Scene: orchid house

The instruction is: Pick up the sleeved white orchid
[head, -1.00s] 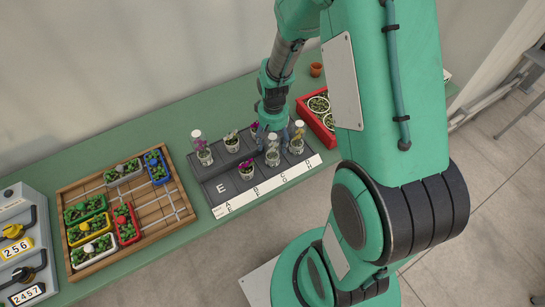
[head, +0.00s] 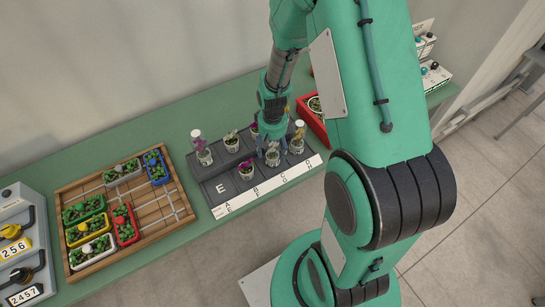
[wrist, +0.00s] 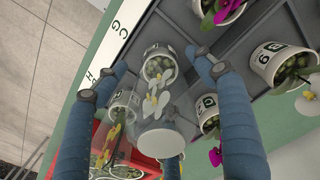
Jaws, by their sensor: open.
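The sleeved white orchid stands upright in the front row of the dark grey tray (head: 205,176). In the wrist view its white flowers (wrist: 155,104), its white pot and its clear sleeve with a pale round top (wrist: 162,143) show between my fingers. In the head view the orchid (head: 272,157) is partly covered by my gripper (head: 268,147). My gripper (wrist: 158,62) is open, with blue padded fingers on either side of the sleeve. Whether a finger touches the sleeve I cannot tell.
A sleeved yellow orchid (head: 298,138) stands close by on the right, and another sleeved orchid (head: 202,150) at the left. Unsleeved potted orchids stand between, one magenta (head: 246,170). A red crate (head: 308,122) is at the right, a wooden slatted tray (head: 151,208) at the left.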

